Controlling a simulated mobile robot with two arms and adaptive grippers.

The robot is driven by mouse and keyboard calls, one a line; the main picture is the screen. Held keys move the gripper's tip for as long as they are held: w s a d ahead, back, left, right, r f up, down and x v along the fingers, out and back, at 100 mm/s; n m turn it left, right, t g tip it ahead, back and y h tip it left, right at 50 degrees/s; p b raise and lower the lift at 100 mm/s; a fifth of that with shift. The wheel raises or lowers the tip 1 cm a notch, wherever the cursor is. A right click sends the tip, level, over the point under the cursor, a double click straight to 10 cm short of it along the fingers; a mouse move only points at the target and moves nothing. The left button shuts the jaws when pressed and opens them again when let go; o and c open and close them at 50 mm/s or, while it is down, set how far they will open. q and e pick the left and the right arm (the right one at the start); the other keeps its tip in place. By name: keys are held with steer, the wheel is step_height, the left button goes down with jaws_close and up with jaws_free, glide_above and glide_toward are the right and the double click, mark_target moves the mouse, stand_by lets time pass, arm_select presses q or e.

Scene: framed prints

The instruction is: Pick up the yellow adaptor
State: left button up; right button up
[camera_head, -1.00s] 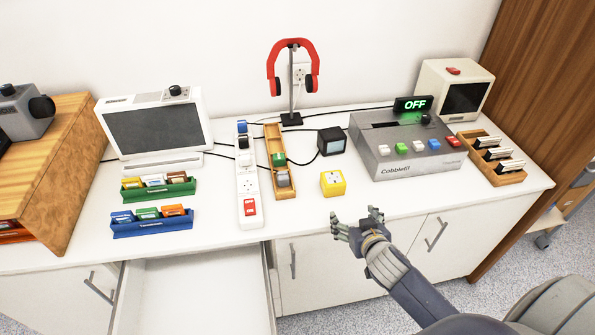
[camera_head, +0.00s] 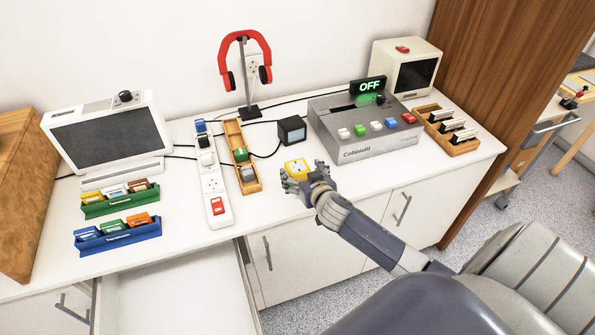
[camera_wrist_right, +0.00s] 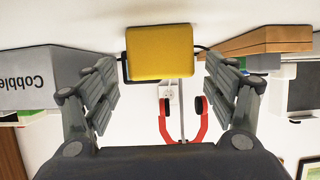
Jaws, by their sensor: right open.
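The yellow adaptor (camera_head: 296,168) is a small cube with a white socket face on top. It sits on the white counter, left of the grey Cobblefil box. My right gripper (camera_head: 302,181) is open at its near side, with its fingers partly covering the adaptor's lower part. In the right wrist view the yellow adaptor (camera_wrist_right: 160,52) is ahead, centred between the two spread fingers of the right gripper (camera_wrist_right: 168,85). My left gripper is not in view.
The grey Cobblefil box (camera_head: 365,130) stands to the right, and a dark cube (camera_head: 292,130) is just behind. A wooden tray (camera_head: 248,184) and a white power strip (camera_head: 213,190) lie to the left. An open drawer (camera_head: 170,295) juts out below the counter at left.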

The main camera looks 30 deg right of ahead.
steer(key=shift+x, duration=1.45)
steer(key=shift+a, duration=0.1)
steer(key=c, duration=1.4)
steer(key=shift+w+r, duration=0.1)
steer(key=shift+r, duration=0.1)
